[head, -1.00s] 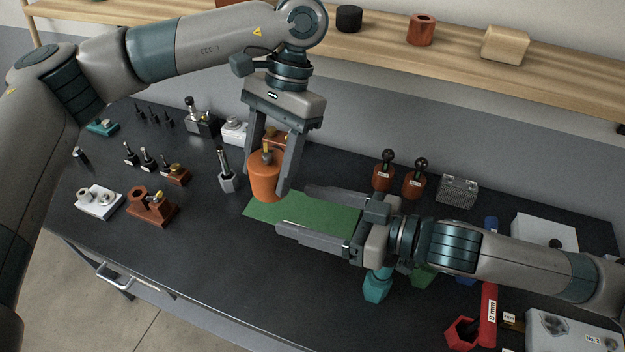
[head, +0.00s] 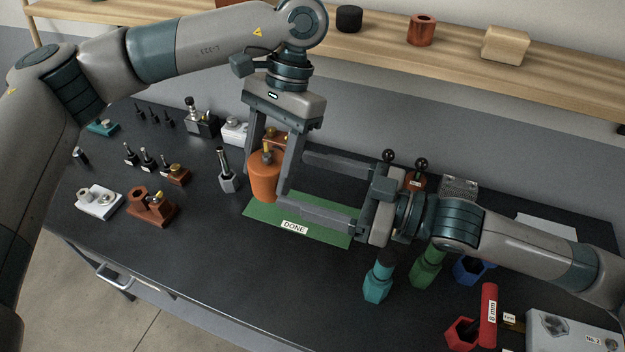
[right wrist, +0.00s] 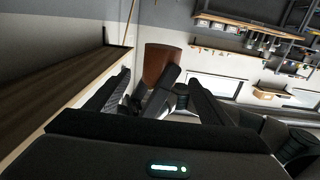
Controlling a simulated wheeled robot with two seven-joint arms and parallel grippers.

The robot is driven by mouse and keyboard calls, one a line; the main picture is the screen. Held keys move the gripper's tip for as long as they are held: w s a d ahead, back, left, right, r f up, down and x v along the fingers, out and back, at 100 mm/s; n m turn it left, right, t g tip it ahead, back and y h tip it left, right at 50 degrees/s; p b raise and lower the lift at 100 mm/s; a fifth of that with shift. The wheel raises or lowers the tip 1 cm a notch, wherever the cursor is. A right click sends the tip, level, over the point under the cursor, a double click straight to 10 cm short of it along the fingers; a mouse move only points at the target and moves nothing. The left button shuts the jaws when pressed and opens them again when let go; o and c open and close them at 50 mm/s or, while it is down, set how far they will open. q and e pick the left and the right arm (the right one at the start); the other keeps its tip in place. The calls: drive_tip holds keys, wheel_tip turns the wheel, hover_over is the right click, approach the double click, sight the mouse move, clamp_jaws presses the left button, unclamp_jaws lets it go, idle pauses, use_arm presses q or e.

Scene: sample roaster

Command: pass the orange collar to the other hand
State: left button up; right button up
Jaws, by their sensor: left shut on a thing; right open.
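The orange collar (head: 264,178) is an upright cylinder with a brass-coloured fitting at its top. My left gripper (head: 269,187) points down from above and is shut on it, holding it above the far-left end of the green mat. My right gripper (head: 290,178) comes in level from the right. It is open, with its fingertips close to the left gripper's right finger and the collar. I cannot tell whether they touch. In the right wrist view the collar (right wrist: 158,65) shows ahead, just beyond the fingers, partly hidden by a dark finger.
The green mat (head: 318,238) with a "DONE" label lies below both grippers. Brown (head: 151,205) and white fixtures stand at the left. A wooden shelf (head: 380,52) runs along the back.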

drive_tip(key=x, duration=1.1)
drive_tip(key=shift+a, duration=0.2)
drive_tip(key=shift+c, duration=0.3)
drive_tip(key=c, duration=1)
use_arm(q)
drive_tip(key=o, duration=1.1)
use_arm(e)
drive_tip(key=shift+r, duration=0.1)
drive_tip(key=c, duration=0.4)
use_arm(q)
drive_tip(key=o, duration=0.5)
drive_tip(key=shift+s+d, duration=0.1)
use_arm(e)
drive_tip(key=shift+w, duration=0.1)
drive_tip(key=shift+c, duration=0.2)
use_arm(q)
drive_tip(key=shift+d, duration=0.1)
